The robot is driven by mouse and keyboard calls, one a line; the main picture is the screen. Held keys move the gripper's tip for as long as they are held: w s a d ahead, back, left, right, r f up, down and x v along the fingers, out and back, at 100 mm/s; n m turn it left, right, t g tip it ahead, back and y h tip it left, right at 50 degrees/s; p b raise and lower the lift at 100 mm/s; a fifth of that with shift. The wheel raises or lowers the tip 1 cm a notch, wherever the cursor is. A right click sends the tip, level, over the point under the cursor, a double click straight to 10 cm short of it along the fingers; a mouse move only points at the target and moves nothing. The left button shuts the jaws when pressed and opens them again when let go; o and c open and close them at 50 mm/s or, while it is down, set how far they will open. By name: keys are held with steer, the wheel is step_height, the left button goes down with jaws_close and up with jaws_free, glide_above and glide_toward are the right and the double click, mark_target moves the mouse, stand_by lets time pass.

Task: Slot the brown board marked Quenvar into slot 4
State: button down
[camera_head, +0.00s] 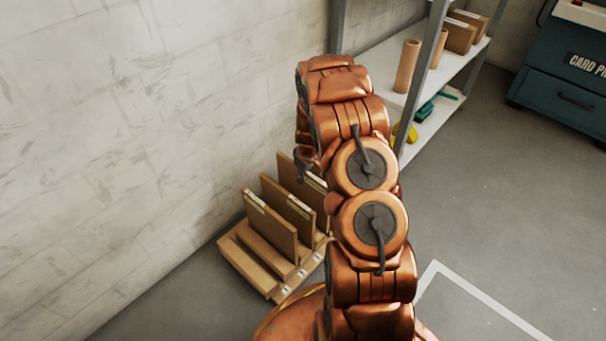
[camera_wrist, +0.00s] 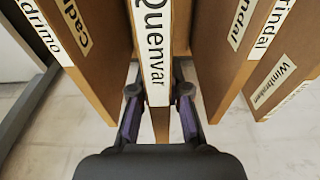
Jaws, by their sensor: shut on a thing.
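The brown board marked Quenvar (camera_wrist: 155,50) has a white label along its edge and stands between my gripper's fingers in the wrist view. My gripper (camera_wrist: 158,100) is shut on it. In the head view my gripper (camera_head: 305,165) is at the far end of the slotted wooden rack (camera_head: 235,262), mostly hidden by my arm. Brown boards stand upright in the rack, including a near one (camera_head: 270,228) and a middle one (camera_head: 288,207). Numbered white tags (camera_head: 286,290) run along the rack's front edge. I cannot tell which slot is number 4 or how deep the Quenvar board sits.
In the wrist view, a board ending in "drimo" (camera_wrist: 90,75) is close on the left. Boards marked "rindal" (camera_wrist: 225,70) and Wintbraken (camera_wrist: 290,85) are on the right. A wall stands behind the rack. A shelf unit (camera_head: 450,75) is at the back right. Floor at right is clear.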

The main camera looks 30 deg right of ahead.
steer(key=shift+f, duration=1.6)
steer(key=c, duration=1.1)
jaws_free()
steer(key=shift+o, duration=0.2)
steer(key=r, duration=0.4)
steer(key=s+r, duration=0.1)
steer(key=r, duration=0.6)
steer(key=shift+s+d+r, duration=0.2)
steer(key=shift+s+r, duration=0.2)
steer(key=shift+r, duration=0.1)
